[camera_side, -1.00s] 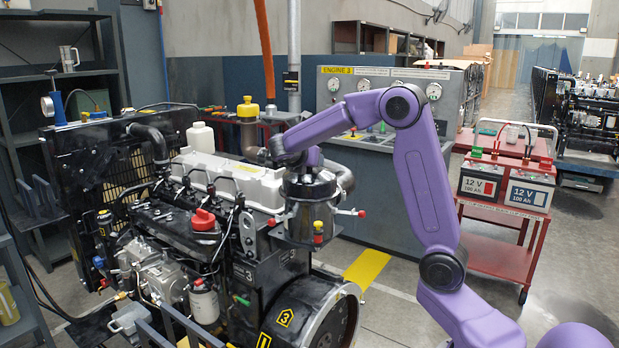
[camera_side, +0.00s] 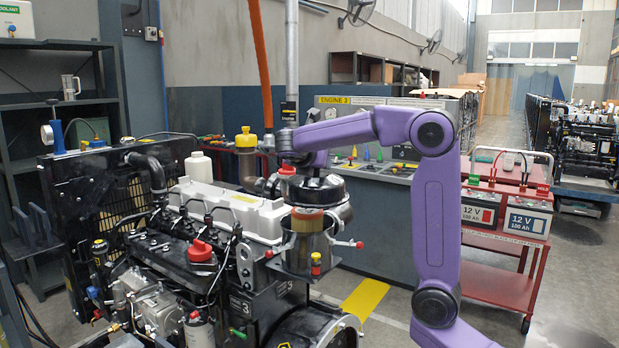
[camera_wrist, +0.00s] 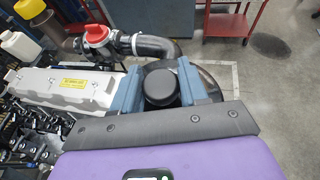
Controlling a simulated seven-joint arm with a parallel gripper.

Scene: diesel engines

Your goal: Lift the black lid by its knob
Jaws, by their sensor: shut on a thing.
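The black lid (camera_side: 316,188) is raised above the metal canister (camera_side: 310,250) on the engine's near right corner. A tan and reddish filter element (camera_side: 309,226) shows between lid and canister; I cannot tell whether it hangs from the lid or stands in the canister. My gripper (camera_wrist: 159,90) is shut on the lid's round black knob (camera_wrist: 159,83), one blue finger on each side of it in the wrist view. In the side view my wrist is above the lid and the fingers are hard to make out.
The grey engine cover (camera_side: 225,208) lies left of the canister. A red cap (camera_wrist: 94,36) on a pipe fitting and a black hose (camera_wrist: 157,47) are close behind the lid. Red-knobbed clamps (camera_side: 358,245) stick out from the canister. A red battery cart (camera_side: 500,265) stands at right.

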